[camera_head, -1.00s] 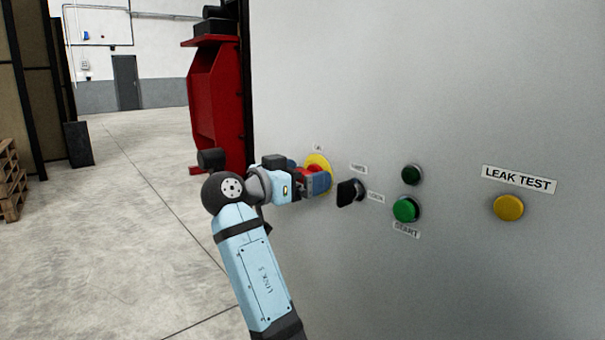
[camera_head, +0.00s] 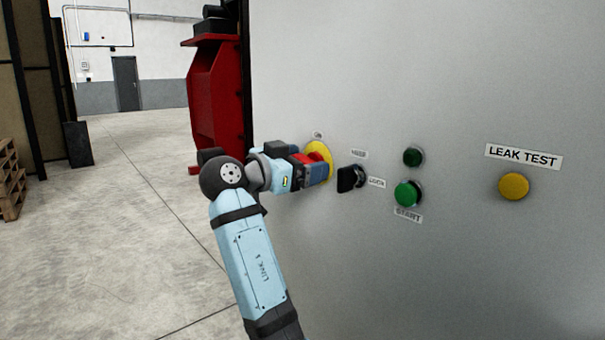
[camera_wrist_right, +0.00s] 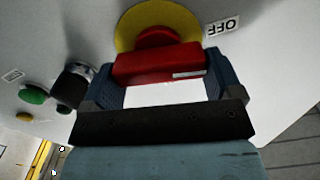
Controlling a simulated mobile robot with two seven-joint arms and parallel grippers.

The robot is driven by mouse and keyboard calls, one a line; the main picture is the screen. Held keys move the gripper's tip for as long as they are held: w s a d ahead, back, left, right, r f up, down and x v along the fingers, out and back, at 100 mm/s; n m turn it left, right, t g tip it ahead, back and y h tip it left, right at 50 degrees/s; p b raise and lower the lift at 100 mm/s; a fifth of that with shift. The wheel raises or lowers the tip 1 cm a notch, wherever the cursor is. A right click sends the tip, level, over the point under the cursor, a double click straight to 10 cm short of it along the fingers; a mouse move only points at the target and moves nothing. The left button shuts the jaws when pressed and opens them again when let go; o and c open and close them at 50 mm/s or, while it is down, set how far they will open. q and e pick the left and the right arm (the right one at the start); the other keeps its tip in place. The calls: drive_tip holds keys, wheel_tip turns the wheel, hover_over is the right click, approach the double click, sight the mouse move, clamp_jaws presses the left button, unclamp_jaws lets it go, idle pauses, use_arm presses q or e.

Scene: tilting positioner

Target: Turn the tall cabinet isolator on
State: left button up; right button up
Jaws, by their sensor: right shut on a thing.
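The isolator is a red handle (camera_head: 317,160) on a round yellow plate (camera_head: 323,150) on the grey cabinet front. My right gripper (camera_head: 318,170) is shut on the red handle, with a blue finger at each end of it. In the right wrist view the red handle (camera_wrist_right: 158,63) lies between the two fingers, in front of the yellow plate (camera_wrist_right: 150,18). A label reading OFF (camera_wrist_right: 223,26) shows beside the plate there. A small label (camera_head: 318,135) sits above the plate in the head view. My left gripper is in neither view.
A black selector knob (camera_head: 349,179) is close to the right of my gripper. Further right are a dark green lamp (camera_head: 413,157), a green button (camera_head: 407,194) and a yellow button (camera_head: 513,186) under a LEAK TEST label. A red machine (camera_head: 213,100) stands behind at left.

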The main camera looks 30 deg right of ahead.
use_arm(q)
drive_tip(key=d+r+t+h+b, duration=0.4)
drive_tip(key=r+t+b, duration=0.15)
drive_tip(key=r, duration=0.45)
use_arm(e)
drive_tip(key=m, duration=0.4)
drive_tip(key=shift+s+f+m, duration=0.15)
drive_tip(key=shift+f+m, duration=0.15)
drive_tip(key=shift+f, duration=0.1)
drive_tip(key=m+b, duration=0.6)
drive_tip(key=shift+s, duration=0.15)
drive_tip(key=shift+f+m+b, duration=0.1)
drive_tip(key=shift+m+b, duration=0.4)
drive_tip(key=shift+m, duration=0.1)
drive_tip(key=m+b, duration=0.2)
drive_tip(key=m, duration=0.1)
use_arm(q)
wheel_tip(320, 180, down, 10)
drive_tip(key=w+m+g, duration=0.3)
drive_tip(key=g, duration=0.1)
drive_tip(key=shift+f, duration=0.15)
use_arm(e)
drive_tip(key=shift+m, duration=0.4)
use_arm(q)
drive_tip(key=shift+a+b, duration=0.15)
drive_tip(key=shift+b, duration=0.15)
use_arm(e)
drive_tip(key=shift+m, duration=0.3)
